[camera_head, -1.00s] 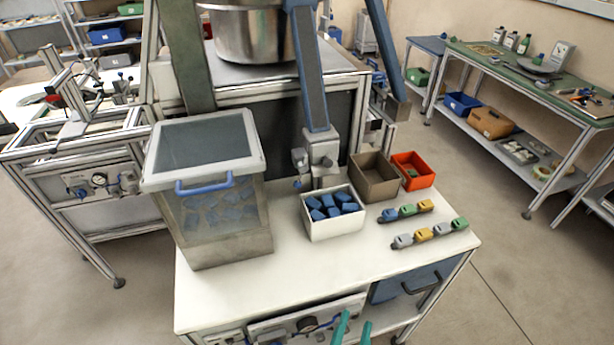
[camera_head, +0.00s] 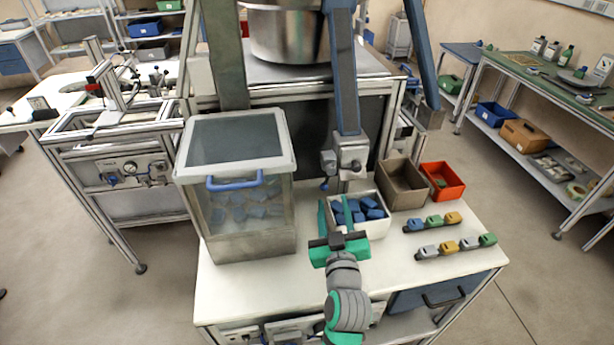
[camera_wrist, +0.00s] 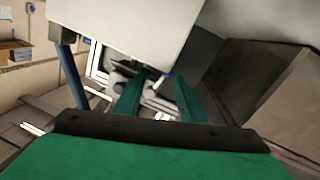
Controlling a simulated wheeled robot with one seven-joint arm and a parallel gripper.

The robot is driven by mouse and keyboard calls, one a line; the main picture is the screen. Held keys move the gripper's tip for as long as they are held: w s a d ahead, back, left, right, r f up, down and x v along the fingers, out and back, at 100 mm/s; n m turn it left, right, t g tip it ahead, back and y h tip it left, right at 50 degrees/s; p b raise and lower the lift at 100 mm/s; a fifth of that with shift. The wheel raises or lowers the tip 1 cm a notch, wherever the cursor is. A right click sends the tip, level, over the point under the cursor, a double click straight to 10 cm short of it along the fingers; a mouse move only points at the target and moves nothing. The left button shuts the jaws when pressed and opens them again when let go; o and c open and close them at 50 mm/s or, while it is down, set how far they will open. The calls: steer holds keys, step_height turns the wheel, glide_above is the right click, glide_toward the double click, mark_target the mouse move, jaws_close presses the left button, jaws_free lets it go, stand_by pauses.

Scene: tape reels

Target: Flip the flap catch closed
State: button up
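A grey metal outlet block (camera_head: 350,155) sits at the lower end of the blue chute. A small dark blue lever (camera_head: 324,185) hangs at its left side; it may be the flap catch, but its exact position is too small to tell. My gripper (camera_head: 334,210) has two green fingers, apart and empty, pointing away over the table. It overlaps the left part of the white bin (camera_head: 371,228) in the picture, below the lever. In the wrist view the fingers (camera_wrist: 159,88) are also apart, with a blurred pale fitting and a blue tip beyond them.
A lidded clear container (camera_head: 240,235) with a blue handle stands left of my gripper. The white bin holds several blue pieces. A brown bin (camera_head: 403,185), a red bin (camera_head: 442,181) and two rows of small coloured blocks (camera_head: 455,247) lie right. The table's front left (camera_head: 245,295) is clear.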

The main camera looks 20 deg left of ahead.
mark_target(329, 175)
steer(key=shift+w+a+n, duration=0.15)
steer(key=shift+a+n, duration=0.25)
steer(key=shift+a, duration=0.3)
steer(key=shift+w+a, duration=0.2)
steer(key=shift+a, duration=0.15)
steer(key=x, duration=1)
steer(key=shift+a, duration=0.1)
steer(key=shift+c, duration=0.2)
